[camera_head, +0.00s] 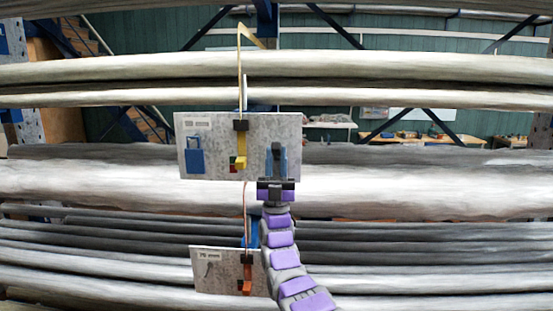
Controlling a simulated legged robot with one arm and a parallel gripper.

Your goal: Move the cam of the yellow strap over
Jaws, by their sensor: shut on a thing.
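The yellow strap (239,75) hangs over the upper pipes and runs down to the upper grey plate (222,131). Its yellow cam (241,162) sits below a black block on that plate, beside a small red and green mark. My gripper (277,155) is in front of the plate's right part, to the right of the yellow cam and apart from it in the picture. Its jaws point up and are shut on a narrow blue-grey piece. The jaws hide most of that piece, so I cannot tell what it is.
A blue block (194,160) is on the upper plate's left. A lower plate (214,272) marked 75 mm carries an orange cam (247,280), close left of my arm. Long horizontal pipes (420,190) cross the view. Blue rack braces and a workbench are behind.

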